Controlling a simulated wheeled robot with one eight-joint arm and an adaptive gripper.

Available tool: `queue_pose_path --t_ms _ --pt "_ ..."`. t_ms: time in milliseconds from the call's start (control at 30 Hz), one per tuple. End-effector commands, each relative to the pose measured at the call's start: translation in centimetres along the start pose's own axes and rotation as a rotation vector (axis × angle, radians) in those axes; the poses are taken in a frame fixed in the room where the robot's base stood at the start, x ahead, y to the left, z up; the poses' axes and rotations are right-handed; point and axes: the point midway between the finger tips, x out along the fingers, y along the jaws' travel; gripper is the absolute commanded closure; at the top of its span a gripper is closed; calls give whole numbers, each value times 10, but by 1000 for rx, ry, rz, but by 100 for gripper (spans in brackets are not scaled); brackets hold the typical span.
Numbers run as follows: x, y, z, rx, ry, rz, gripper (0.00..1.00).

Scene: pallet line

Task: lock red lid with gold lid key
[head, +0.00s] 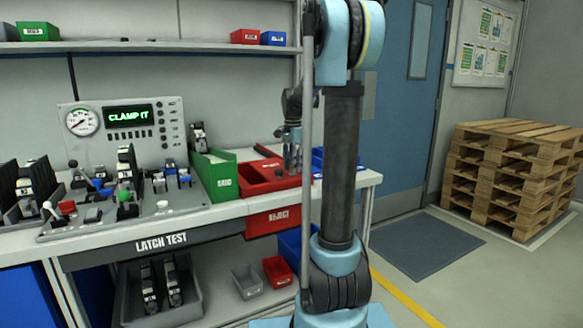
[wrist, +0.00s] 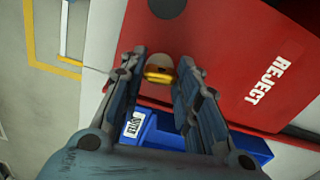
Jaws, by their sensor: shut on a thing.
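My gripper (head: 291,160) hangs over the right part of the red reject box on the bench. In the wrist view my gripper (wrist: 160,66) is shut on the gold lid key (wrist: 160,75), a small gold piece with a greyish-brown round part beside it, between the fingertips. The key cannot be made out in the head view. The red lid (wrist: 225,55) with white REJECT lettering lies below and beside the fingers, with a dark round knob (wrist: 166,5) on it.
A green bin (head: 222,178) stands left of the red box, and a blue bin (wrist: 195,145) stands close to the fingers. The test panel (head: 125,120) and latch fixtures fill the bench's left.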

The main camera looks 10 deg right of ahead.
Motion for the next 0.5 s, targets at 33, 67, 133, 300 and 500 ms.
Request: queue_pose_path --t_ms 33,67,133,300,500 --pt "0 0 -1 -32 1 0 94" --pt "0 0 -1 -56 1 0 94" --pt "0 0 -1 -115 1 0 94" --pt "0 0 -1 -274 2 1 94" --pt "0 0 -1 -465 3 1 94"
